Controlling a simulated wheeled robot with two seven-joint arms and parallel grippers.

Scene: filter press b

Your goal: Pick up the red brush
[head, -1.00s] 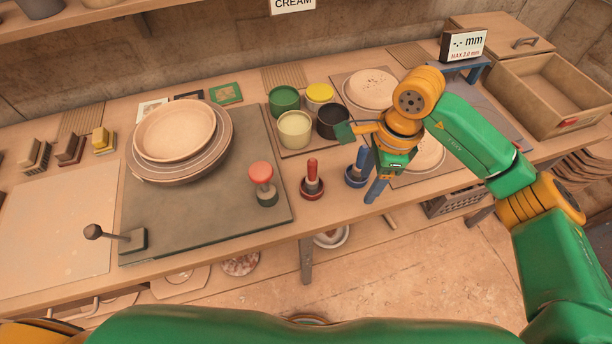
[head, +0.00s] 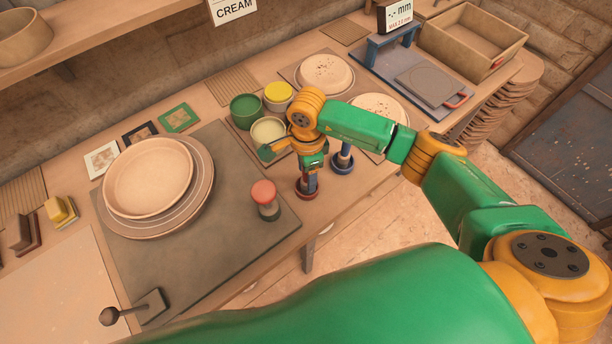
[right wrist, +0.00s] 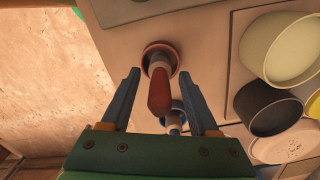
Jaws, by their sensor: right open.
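The red brush (right wrist: 159,92) stands in its round red holder (right wrist: 160,52) on the bench; the right wrist view looks along it. My right gripper (right wrist: 160,75) is open, with one finger on each side of the red handle and gaps on both sides. In the head view my right gripper (head: 311,178) hangs over the brush and hides most of it; the red holder (head: 305,194) shows below. The blue brush (head: 344,157) stands just to the right, and it also shows past the red handle in the right wrist view (right wrist: 174,121). My left gripper is out of view.
Glaze cups, including a green one (head: 246,110), stand behind. Stacked plates (head: 150,177) lie further left. The bench's front edge is close to the brushes.

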